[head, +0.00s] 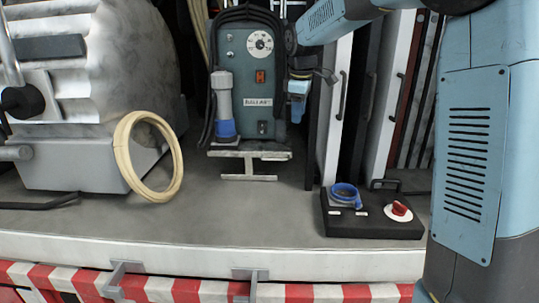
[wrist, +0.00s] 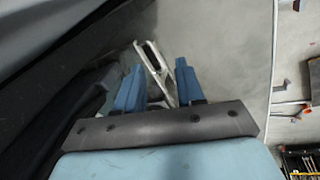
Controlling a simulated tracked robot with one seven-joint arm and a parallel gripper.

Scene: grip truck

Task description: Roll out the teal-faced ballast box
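The teal-faced ballast box (head: 264,90) stands upright at the back of the truck bed, with a dial, a red switch and a label on its face. A grey-and-blue connector (head: 224,108) hangs at its left front, with a black cable around the box. A pale metal foot frame (head: 249,162) juts out at its base. My gripper (head: 298,92) is at the box's right front edge; I cannot tell whether it touches. In the wrist view its blue fingers (wrist: 158,88) are apart, and a pale metal frame (wrist: 152,65) shows between and beyond them. My gripper looks empty.
A large grey machine (head: 90,95) with a cream hose coil (head: 127,160) stands at the left. White upright panels (head: 338,110) stand close on the right. A black tray (head: 372,228) with a blue ring and red knob sits at the front right. The bed before the box is clear.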

